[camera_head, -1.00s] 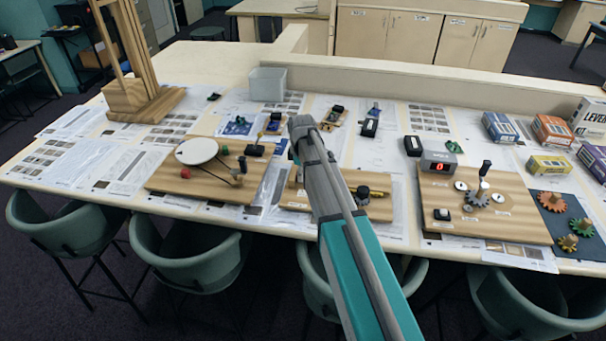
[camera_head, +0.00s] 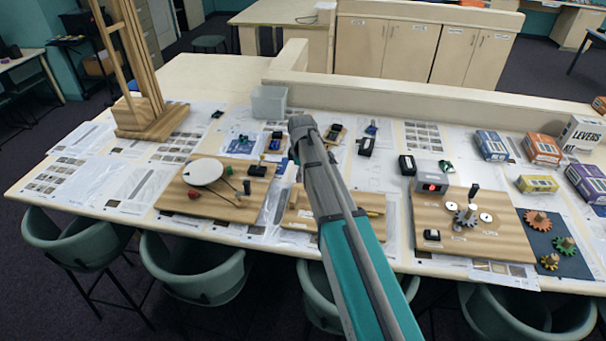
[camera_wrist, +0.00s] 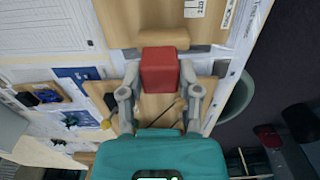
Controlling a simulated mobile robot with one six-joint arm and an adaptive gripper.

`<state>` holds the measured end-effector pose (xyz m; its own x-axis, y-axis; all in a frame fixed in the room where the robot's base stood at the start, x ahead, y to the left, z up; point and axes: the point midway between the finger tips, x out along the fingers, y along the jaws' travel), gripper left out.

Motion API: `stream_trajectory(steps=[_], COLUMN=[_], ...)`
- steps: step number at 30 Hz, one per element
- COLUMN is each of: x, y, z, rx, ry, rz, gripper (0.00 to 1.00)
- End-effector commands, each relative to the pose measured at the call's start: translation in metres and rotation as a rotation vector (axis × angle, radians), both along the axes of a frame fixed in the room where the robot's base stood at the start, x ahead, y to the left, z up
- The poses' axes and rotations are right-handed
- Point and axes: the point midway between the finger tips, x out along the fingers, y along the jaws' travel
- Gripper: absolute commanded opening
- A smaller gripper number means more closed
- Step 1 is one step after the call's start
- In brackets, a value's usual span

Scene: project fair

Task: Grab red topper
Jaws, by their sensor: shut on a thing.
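In the wrist view a red block-shaped topper (camera_wrist: 159,72) sits between the two grey fingers of my gripper (camera_wrist: 159,80). The fingertips press on its left and right sides, so the gripper is shut on it. In the head view my arm's end (camera_head: 302,128) reaches over the middle of the table, and the topper and fingers are hidden from sight there.
A grey bin (camera_head: 269,102) and a wooden stand (camera_head: 150,125) stand behind. Chairs (camera_head: 205,270) line the front.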

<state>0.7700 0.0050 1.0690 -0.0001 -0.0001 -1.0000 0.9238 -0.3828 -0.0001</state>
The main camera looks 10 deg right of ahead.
Motion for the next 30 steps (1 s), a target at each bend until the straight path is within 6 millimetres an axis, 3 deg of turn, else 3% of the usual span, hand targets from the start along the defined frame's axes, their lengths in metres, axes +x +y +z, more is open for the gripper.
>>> stream_trajectory(steps=[1, 30], x=[0.000, 0.000], y=[0.000, 0.000], z=[0.013, 0.125], rx=[0.000, 0.000], ry=[0.000, 0.000], rz=[0.000, 0.000], gripper=[0.16, 0.16])
